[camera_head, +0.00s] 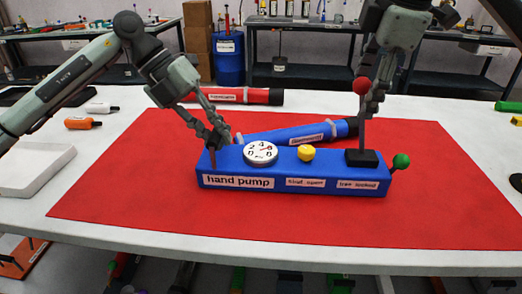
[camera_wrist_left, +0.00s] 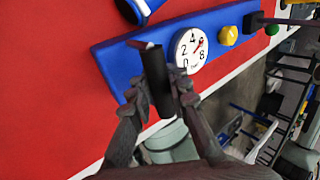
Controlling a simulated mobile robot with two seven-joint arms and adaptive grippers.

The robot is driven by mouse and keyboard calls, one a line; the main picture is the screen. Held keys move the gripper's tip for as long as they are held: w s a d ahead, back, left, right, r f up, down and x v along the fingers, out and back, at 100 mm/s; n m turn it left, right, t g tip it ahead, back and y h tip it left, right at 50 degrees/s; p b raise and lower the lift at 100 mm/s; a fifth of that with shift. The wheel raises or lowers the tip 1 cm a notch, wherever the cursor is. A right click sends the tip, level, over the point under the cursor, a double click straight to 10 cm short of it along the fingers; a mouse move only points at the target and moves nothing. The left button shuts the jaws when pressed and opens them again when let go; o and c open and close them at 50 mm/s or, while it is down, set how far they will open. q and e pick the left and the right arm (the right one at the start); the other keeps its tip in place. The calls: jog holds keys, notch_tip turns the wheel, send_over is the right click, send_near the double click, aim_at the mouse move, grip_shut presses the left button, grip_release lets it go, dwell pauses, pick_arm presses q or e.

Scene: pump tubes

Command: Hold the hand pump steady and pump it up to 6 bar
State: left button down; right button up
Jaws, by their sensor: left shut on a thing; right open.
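The blue hand pump (camera_head: 222,170) lies across the red mat, with its name label facing me. Its round white gauge (camera_head: 261,152) shows a red mark toward the upper right; the exact reading is too small to tell. A yellow knob (camera_head: 306,153) and a green ball knob (camera_head: 401,161) are also on it. A lever with a red ball (camera_head: 361,86) stands nearly upright from a black block (camera_head: 362,158). My left gripper (camera_head: 215,138) is shut on a black upright grip (camera_wrist_left: 157,82) at the pump's left end. My right gripper (camera_head: 375,98) is open beside the lever, just right of the red ball.
A blue tube (camera_head: 290,134) lies close behind the pump, and a red tube (camera_head: 240,95) lies farther back. A white tray (camera_head: 34,168) and orange and white small items are on the left. The red mat (camera_head: 130,190) is clear in front.

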jog(key=v, duration=0.7)
dwell(0.3)
pick_arm(q)
jog(key=c, duration=1.4)
grip_release()
jog(key=shift+d, duration=0.1)
jog(key=shift+o, duration=0.3)
jog(key=shift+r, duration=0.1)
